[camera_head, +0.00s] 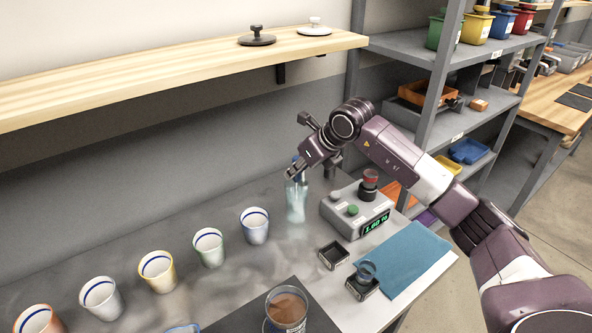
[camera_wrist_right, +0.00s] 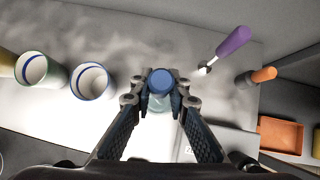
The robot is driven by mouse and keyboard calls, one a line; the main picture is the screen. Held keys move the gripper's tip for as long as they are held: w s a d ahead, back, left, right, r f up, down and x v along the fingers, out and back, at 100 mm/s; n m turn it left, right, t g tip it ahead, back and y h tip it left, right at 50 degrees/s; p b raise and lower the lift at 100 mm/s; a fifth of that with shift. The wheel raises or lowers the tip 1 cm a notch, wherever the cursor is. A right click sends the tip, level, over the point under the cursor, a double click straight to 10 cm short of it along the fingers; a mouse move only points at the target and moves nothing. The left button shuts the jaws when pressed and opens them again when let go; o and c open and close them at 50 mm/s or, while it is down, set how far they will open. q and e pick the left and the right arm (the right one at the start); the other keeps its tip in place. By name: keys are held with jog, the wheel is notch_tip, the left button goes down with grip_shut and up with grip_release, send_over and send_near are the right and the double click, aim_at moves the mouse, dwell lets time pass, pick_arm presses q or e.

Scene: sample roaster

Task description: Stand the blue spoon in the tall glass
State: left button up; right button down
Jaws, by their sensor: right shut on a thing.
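The tall glass (camera_head: 296,205) is clear and bluish and stands upright on the grey bench, left of the grey display box. My right gripper (camera_head: 296,172) is just above its mouth. In the wrist view, my right gripper (camera_wrist_right: 161,100) is shut on the blue spoon (camera_wrist_right: 161,82), whose round blue end shows between the fingertips. In the head view, a bit of the blue spoon (camera_head: 297,162) shows at the fingers, above the glass. The spoon's lower part is hard to make out, so I cannot tell how deep it reaches. My left gripper is not in view.
Several cups with coloured rims, such as the blue-banded cup (camera_head: 255,226), stand in a row to the left. The display box (camera_head: 357,208) and blue mat (camera_head: 412,258) lie to the right. A purple-handled tool (camera_wrist_right: 234,40) is near the gripper. A wooden shelf (camera_head: 180,85) hangs above.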

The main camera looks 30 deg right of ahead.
jog(key=c, duration=1.8)
grip_release()
jog(key=shift+o, duration=0.2)
jog(key=v, duration=1.2)
jog(key=shift+r, duration=0.1)
